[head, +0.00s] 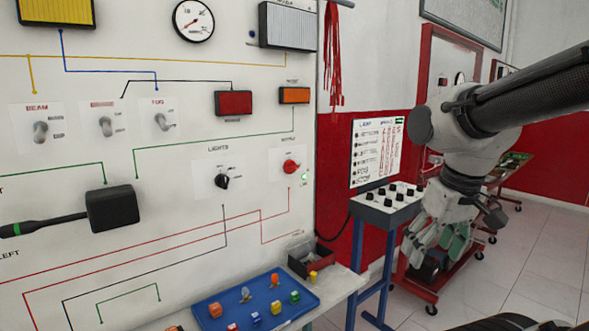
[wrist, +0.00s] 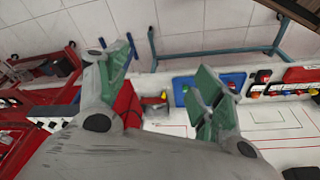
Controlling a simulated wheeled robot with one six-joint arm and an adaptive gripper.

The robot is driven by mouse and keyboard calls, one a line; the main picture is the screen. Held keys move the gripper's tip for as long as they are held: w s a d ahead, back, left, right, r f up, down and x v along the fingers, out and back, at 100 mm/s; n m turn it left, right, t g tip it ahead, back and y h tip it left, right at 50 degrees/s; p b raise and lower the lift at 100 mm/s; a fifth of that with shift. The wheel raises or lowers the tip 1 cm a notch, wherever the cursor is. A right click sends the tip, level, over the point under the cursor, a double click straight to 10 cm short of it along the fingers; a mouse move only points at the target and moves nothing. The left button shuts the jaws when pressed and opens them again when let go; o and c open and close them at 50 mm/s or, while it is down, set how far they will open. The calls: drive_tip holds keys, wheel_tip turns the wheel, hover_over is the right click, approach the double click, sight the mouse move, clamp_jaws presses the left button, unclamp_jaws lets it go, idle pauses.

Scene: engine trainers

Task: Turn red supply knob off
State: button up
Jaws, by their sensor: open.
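The red supply knob (head: 291,166) is on the right part of the white trainer panel, on a small white plate, with a green light (head: 305,178) lit just below it. My gripper (head: 438,246) is to the right of the panel, pointing down, well apart from the knob. In the wrist view my gripper (wrist: 160,85) shows its two green-padded fingers spread wide with nothing between them. The knob cannot be made out in the wrist view.
A black lights knob (head: 222,181) is left of the red knob. A stand with black knobs (head: 386,204) is beside my arm. Floor shows at right.

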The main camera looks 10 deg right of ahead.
drive_tip(key=w+f+g, duration=0.2)
drive_tip(key=w+f, duration=0.2)
drive_tip(key=w, duration=0.1)
drive_tip(key=n+t+y, duration=0.5)
drive_tip(key=t+y, duration=0.3)
drive_tip(key=t, duration=0.7)
approach(295, 167)
drive_tip(key=x, duration=1)
drive_tip(key=shift+s, duration=0.1)
drive_tip(key=c, duration=1)
